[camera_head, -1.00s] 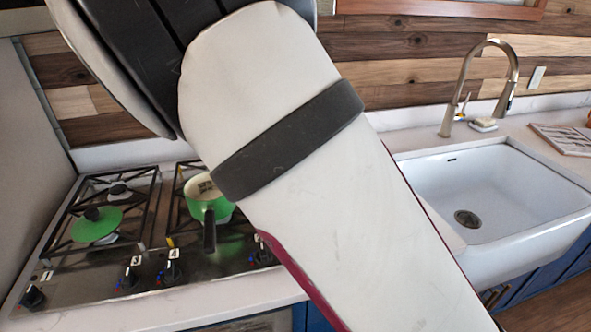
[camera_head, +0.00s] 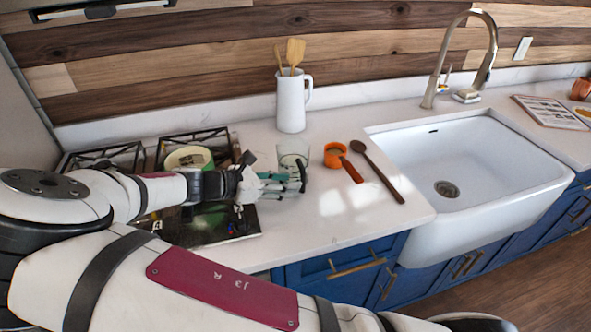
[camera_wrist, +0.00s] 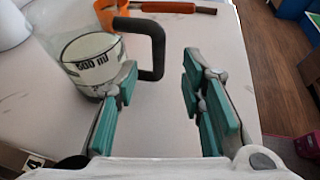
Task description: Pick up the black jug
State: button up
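The jug (camera_head: 293,152) is a clear glass one with a black handle, standing upright on the counter right of the stove. In the wrist view the jug (camera_wrist: 93,62) shows a "500 ml" mark, and its black handle (camera_wrist: 157,45) points toward the right. My gripper (camera_head: 297,178) is at the jug's near side, low over the counter. In the wrist view my gripper (camera_wrist: 160,72) is open with teal pads and nothing between them. The handle lies just ahead of the fingertips, closer to the left finger. The head view partly hides the handle behind the fingers.
A white pitcher (camera_head: 291,103) with wooden utensils stands behind the jug. An orange cup-like utensil (camera_head: 335,154) and a dark wooden spoon (camera_head: 378,170) lie to its right. The white sink (camera_head: 470,180) is farther right. A pot (camera_head: 190,158) sits on the stove at left.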

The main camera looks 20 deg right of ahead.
aim_at(303, 191)
jog(key=shift+p+x, duration=0.55)
jog(key=shift+x, duration=2.45)
jog(key=shift+w+r, duration=0.1)
jog(key=shift+c, duration=0.5)
grip_shut()
